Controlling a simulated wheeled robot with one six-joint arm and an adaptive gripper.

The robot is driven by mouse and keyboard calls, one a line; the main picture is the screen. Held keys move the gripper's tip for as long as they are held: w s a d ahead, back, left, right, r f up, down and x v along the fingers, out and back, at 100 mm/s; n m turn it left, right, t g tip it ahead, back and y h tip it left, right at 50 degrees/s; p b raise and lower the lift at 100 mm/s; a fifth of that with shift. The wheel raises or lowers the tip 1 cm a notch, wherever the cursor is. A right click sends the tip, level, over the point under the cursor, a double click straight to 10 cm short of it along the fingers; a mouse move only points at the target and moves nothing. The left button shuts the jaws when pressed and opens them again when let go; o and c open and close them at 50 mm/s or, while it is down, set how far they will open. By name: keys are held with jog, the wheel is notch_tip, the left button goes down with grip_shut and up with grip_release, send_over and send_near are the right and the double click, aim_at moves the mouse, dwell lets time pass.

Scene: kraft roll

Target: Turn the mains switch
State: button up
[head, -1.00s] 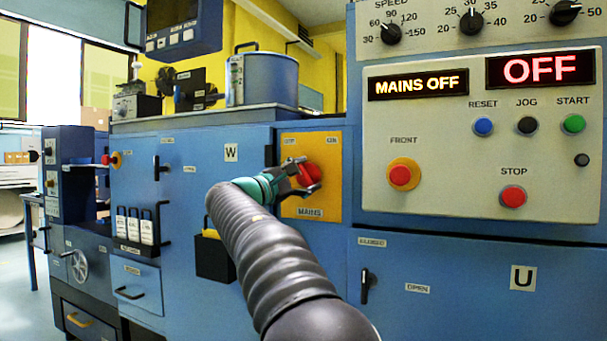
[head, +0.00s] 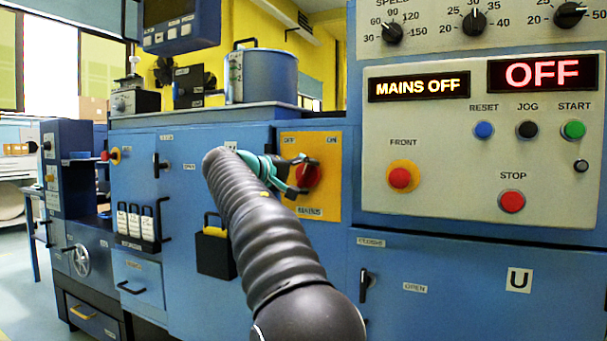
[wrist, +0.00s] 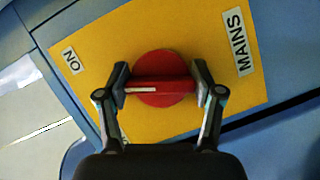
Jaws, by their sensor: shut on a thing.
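The red mains switch (head: 308,177) is a round knob with a raised bar on a yellow plate (head: 325,207) labelled OFF, ON and MAINS. My gripper (wrist: 162,84) is shut on the bar, one finger at each end, in the wrist view. The knob (wrist: 160,62) shows a white line pointing to the picture's left, between the plate's top middle and the ON label (wrist: 71,61). The OFF label is mostly hidden by a finger there. In the head view the gripper (head: 297,177) partly covers the knob. The mains display (head: 419,86) reads MAINS OFF.
The control panel (head: 450,190) right of the plate has RESET, JOG, START, STOP and FRONT buttons and a red OFF display (head: 541,72). A black box (head: 214,257) with a padlock-like handle hangs below left of my arm. A blue pot (head: 268,75) stands on the machine top.

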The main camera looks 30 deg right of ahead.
jog(key=shift+m+t+y, duration=0.3)
jog(key=shift+m+y, duration=0.5)
jog(key=shift+m, duration=1)
jog(key=o, duration=1.1)
jog(key=shift+d, duration=0.15)
jog(key=shift+o, duration=0.2)
jog(key=shift+a, duration=0.35)
jog(key=v, duration=1.1)
jog(key=shift+s+a+r, duration=0.2)
